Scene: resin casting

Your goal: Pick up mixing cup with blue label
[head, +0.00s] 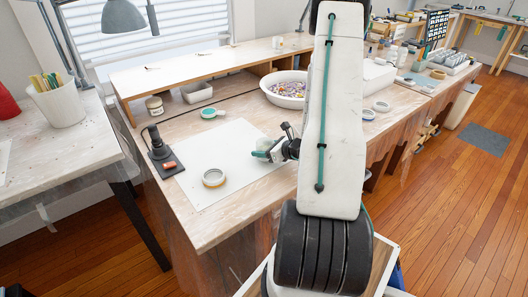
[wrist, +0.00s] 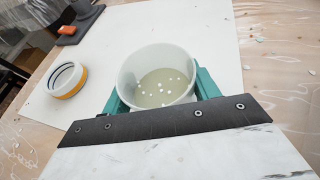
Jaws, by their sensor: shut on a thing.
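A whitish, translucent round cup (wrist: 128,75) with pale liquid and several small white bits inside shows in the wrist view. My gripper (wrist: 160,88) is shut on it, with a teal finger on either side. No blue label shows on the visible part of the cup; its lower outside is hidden by the fingers and the dark gripper plate. In the head view my gripper (head: 267,152) is over the right part of the white sheet, and the cup is hard to make out there. I cannot tell whether the cup touches the sheet.
A white ring-shaped item with an orange band (head: 213,178) lies on the white sheet (head: 230,145). A dark stand (head: 160,151) is at the left, a teal-banded round item (head: 213,112) behind. A white bowl of colourful bits (head: 287,91) stands at the back.

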